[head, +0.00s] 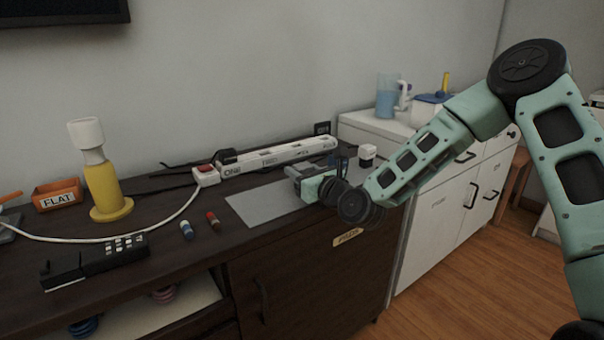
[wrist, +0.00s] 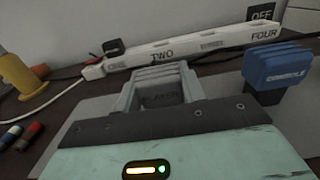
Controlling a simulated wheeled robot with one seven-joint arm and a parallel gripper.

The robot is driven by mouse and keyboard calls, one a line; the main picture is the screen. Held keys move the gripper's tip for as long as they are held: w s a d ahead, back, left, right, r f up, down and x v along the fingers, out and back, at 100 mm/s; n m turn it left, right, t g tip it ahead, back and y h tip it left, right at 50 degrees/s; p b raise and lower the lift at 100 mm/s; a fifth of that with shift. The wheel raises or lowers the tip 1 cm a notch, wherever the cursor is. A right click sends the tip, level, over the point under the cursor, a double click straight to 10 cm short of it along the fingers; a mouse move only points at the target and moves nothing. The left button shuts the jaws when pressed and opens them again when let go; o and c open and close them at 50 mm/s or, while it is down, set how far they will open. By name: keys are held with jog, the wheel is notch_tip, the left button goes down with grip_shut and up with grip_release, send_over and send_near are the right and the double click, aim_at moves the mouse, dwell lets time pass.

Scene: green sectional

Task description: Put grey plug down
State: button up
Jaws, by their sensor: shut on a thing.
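My gripper (head: 297,174) is over the right part of the grey mat (head: 262,204), in front of the white power strip (head: 280,156). In the wrist view its grey fingers (wrist: 160,82) are closed around a dark grey plug (wrist: 160,98) with lettering on it. The fingers hide most of the plug, and I cannot tell whether it touches the mat. The power strip (wrist: 185,50) runs behind, with sockets labelled such as TWO and FOUR. A blue plug (wrist: 278,66) marked CONSOLE stands to the right of my gripper, apart from it.
A black plug (wrist: 113,46) is at the strip's left part. A blue-and-white cylinder (head: 186,230) and a red one (head: 213,220) lie left of the mat. A yellow lamp (head: 108,190), an orange FLAT tray (head: 58,196) and a black phone-like device (head: 95,262) are farther left.

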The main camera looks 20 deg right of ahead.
jog(key=o, duration=0.5)
jog(key=shift+f, duration=0.1)
jog(key=o, duration=0.5)
jog(key=shift+c, duration=0.2)
jog(key=shift+r, duration=0.25)
jog(key=p+v, duration=0.1)
jog(key=v, duration=1.1)
jog(key=shift+p, duration=0.3)
